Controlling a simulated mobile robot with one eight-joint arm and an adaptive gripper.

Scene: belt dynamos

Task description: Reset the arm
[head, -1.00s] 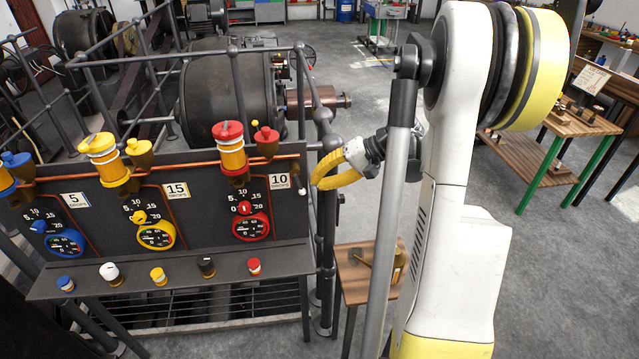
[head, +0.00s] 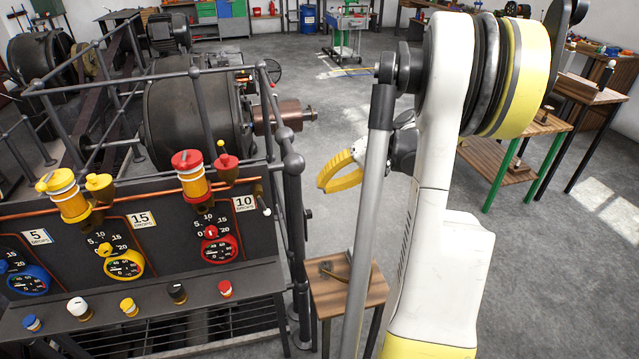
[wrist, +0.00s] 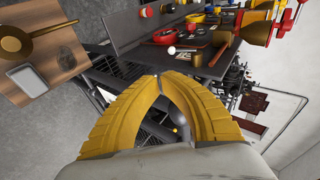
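My gripper (head: 340,172) has yellow curved fingers. In the head view it hangs in open air to the right of the railing and above a small wooden stool. In the wrist view the fingertips of my gripper (wrist: 160,79) meet, with nothing seen between them. My white and yellow arm stands upright at the right of the head view and is bent at the top. Part of the wrist is hidden behind the grey tube of my arm.
A dark control panel (head: 160,256) with coloured oilers, gauges and knobs stands at left, behind it railings (head: 292,200) and a dynamo (head: 195,115). The small stool (head: 345,283) carries a brass ladle-like thing (wrist: 12,42) and a grey tray (wrist: 28,78). Open floor (head: 560,270) lies at right.

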